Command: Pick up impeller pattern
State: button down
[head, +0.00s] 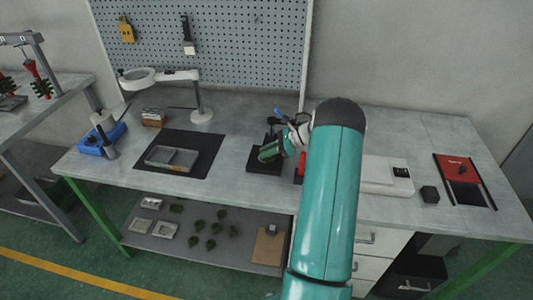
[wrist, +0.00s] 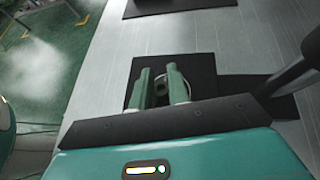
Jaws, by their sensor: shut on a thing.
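My gripper (head: 266,154) is over a small black mat or base (head: 262,168) near the middle of the bench, in the head view. In the wrist view my gripper (wrist: 159,75) has its two green fingers close around a small dark, rounded thing, the impeller pattern (wrist: 161,88). It is shut on it. The fingers and gripper body hide most of the pattern. I cannot tell whether it still touches the black surface (wrist: 203,68) below it.
A grey tray (head: 172,158) lies on a black mat to the left. A magnifier lamp (head: 201,116) stands behind. A white device (head: 383,178), a dark block (head: 429,194) and a red-and-black panel (head: 457,168) are right. Several dark green pieces (head: 210,244) lie on the lower shelf.

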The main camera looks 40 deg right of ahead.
notch_tip(320, 180, up, 3)
jog(key=shift+f, duration=0.2)
jog(key=s+a+r, duration=0.9)
jog(key=a, duration=0.1)
jog(key=shift+s+a+r, duration=0.15)
jog(key=shift+s+r, duration=0.15)
